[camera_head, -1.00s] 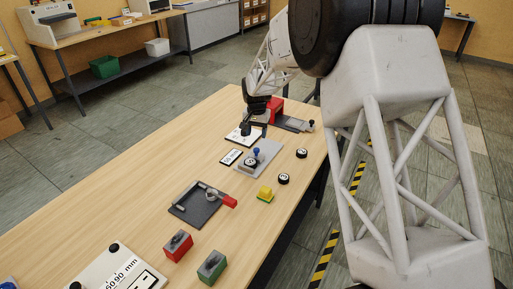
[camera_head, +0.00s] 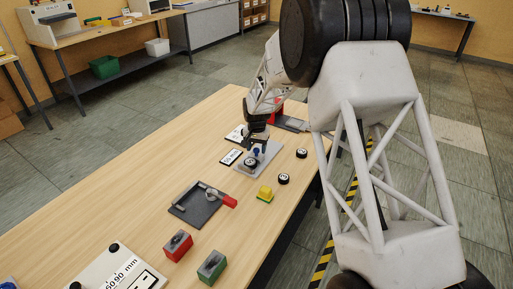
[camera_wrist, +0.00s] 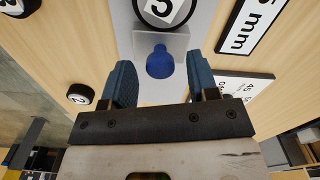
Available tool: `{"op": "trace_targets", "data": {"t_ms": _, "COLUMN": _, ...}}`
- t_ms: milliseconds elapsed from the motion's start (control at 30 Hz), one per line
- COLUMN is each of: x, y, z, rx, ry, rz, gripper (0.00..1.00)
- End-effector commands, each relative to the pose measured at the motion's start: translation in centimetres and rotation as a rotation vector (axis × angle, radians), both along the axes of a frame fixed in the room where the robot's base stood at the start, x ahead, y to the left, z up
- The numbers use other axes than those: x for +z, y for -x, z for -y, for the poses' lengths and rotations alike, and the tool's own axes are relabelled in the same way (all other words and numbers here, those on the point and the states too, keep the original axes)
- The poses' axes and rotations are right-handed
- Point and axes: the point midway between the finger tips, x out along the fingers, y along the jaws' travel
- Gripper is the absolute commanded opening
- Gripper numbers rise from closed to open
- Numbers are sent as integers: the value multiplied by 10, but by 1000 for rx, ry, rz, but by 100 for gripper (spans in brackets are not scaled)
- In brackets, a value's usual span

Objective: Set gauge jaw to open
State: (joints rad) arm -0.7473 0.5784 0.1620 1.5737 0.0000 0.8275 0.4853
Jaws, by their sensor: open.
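A grey plate (camera_head: 268,154) on the wooden table carries a blue knob (camera_head: 256,153) and a round black-and-white numbered piece (camera_head: 250,163). I take this for the gauge, but no jaw is clearly labelled. My gripper (camera_head: 259,144) is low over the plate. In the wrist view my gripper (camera_wrist: 162,75) is open and empty. The blue knob (camera_wrist: 160,62) appears between its two blue-grey fingers, with gaps on both sides. I cannot tell whether the fingertips are level with the knob. The numbered piece (camera_wrist: 165,8) is just beyond it.
White label cards (camera_head: 231,157) lie left of the plate. Small round numbered pieces (camera_head: 284,179) and a yellow block (camera_head: 265,195) lie to the right and front.

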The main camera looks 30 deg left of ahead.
Motion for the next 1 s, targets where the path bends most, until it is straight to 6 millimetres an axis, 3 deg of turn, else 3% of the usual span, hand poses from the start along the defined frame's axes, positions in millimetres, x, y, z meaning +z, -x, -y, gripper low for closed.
{"op": "trace_targets", "data": {"t_ms": 200, "x": 0, "y": 0, "z": 0, "rx": 0, "ry": 0, "rz": 0, "gripper": 54}}
{"op": "trace_targets", "data": {"t_ms": 567, "x": 0, "y": 0, "z": 0, "rx": 0, "ry": 0, "rz": 0, "gripper": 0}}
{"op": "trace_targets", "data": {"t_ms": 767, "x": 0, "y": -3, "z": 0, "rx": -1, "ry": 0, "rz": 0, "gripper": 0}}
{"op": "trace_targets", "data": {"t_ms": 1000, "x": -1, "y": -31, "z": 0, "rx": 0, "ry": 0, "rz": 0, "gripper": 0}}
